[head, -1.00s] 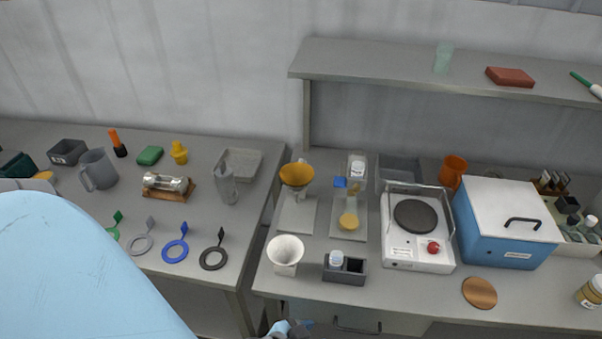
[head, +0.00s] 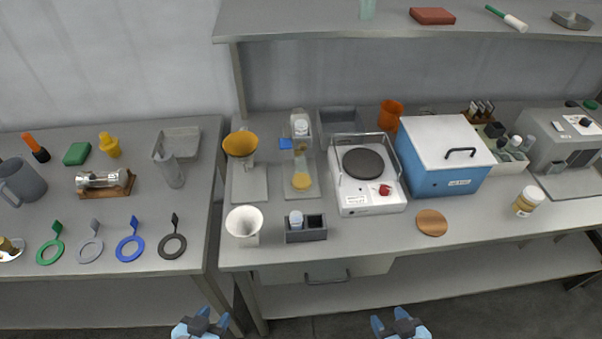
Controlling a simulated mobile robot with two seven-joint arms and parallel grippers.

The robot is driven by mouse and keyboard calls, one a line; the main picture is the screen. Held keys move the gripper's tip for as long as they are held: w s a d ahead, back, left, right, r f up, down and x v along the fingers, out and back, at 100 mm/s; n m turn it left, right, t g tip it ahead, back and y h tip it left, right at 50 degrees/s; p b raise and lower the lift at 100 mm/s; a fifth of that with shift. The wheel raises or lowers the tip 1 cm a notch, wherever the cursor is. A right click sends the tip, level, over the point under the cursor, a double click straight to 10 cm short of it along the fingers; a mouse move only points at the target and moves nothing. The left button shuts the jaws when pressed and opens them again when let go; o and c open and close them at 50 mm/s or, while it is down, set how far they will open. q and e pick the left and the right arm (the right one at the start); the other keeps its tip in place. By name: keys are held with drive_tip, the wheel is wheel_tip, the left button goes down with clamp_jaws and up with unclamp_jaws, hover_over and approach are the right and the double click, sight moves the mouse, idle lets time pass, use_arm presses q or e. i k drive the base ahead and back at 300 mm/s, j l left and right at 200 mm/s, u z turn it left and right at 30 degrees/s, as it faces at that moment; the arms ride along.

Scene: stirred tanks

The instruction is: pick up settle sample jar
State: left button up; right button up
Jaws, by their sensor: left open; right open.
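Nothing readable marks which jar is the settle sample jar. A small jar with a pale lid (head: 296,219) stands in the left compartment of a dark grey two-slot holder (head: 306,235) near the bench's front edge. Another white-capped jar (head: 301,128) is at the back of a grey stand. A jar with a white lid and yellowish label (head: 526,201) stands on the right of the bench. My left gripper (head: 203,322) and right gripper (head: 401,324) are at the bottom edge, below and in front of the bench. Both are open and empty, apart from every jar.
A white funnel cup (head: 244,226) stands left of the holder. A hot plate (head: 367,175), a blue box (head: 445,157) and a cork disc (head: 432,222) are to its right. A shelf (head: 330,20) overhangs the back. A gap separates the left bench (head: 190,235).

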sight(521, 207)
drive_tip(key=z, duration=1.55)
drive_tip(key=i+l, duration=0.45)
drive_tip(key=i+l+u, duration=0.15)
drive_tip(key=u, duration=0.2)
drive_tip(key=l+u, duration=0.3)
drive_tip(key=i+l+u, duration=0.15)
drive_tip(key=u, duration=0.2)
